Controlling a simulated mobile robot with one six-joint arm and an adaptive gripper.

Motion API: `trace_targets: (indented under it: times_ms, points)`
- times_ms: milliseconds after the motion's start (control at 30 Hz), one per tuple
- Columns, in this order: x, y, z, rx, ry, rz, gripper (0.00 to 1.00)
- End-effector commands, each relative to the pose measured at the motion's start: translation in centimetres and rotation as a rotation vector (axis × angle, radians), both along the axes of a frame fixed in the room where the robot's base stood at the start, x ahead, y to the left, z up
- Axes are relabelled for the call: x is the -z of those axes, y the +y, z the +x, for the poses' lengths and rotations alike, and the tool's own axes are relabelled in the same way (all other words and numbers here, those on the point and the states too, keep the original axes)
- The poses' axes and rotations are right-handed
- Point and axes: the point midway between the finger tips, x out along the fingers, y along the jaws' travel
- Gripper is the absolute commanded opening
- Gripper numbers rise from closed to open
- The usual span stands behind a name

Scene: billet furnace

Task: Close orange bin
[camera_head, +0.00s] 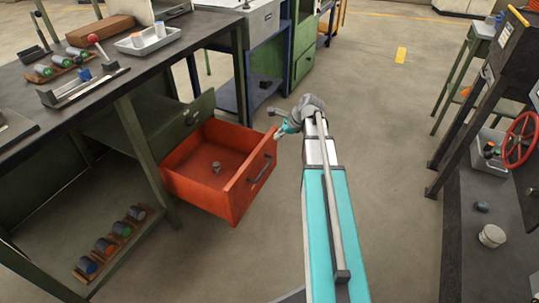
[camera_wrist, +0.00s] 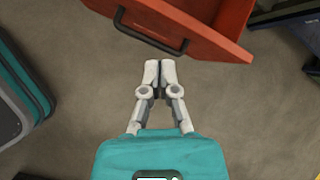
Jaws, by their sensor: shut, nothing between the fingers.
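The orange bin (camera_head: 207,188) is a red-orange drawer pulled out from under the dark workbench at the left. A small grey metal piece (camera_head: 216,168) lies inside it. A dark bar handle (camera_head: 260,170) runs across its front panel. My gripper (camera_head: 279,133) is beside the drawer's front right corner, in front of the panel. In the wrist view the drawer front (camera_wrist: 200,22) and its handle (camera_wrist: 150,32) are at the top. My gripper (camera_wrist: 159,64) is shut and empty there, with its fingertips apart from the handle in the picture.
The workbench (camera_head: 150,62) carries a white tray (camera_head: 147,40), clamps and racks of cylinders. A lower rack of cylinders (camera_head: 108,243) stands under it. A red handwheel (camera_head: 521,139) and dark machine stand at the right. The floor (camera_head: 400,150) between is clear.

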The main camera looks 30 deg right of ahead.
Motion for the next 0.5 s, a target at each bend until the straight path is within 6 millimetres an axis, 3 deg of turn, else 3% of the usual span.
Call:
trace_targets:
  times_ms: [33,200,500]
  points:
    - [1.8,-1.1,0.5,0.046,0.003,0.028,0.0]
    - [4.3,-4.2,1.2,0.206,0.023,0.132,0.0]
    - [6.9,-8.1,1.9,0.397,0.046,0.269,0.0]
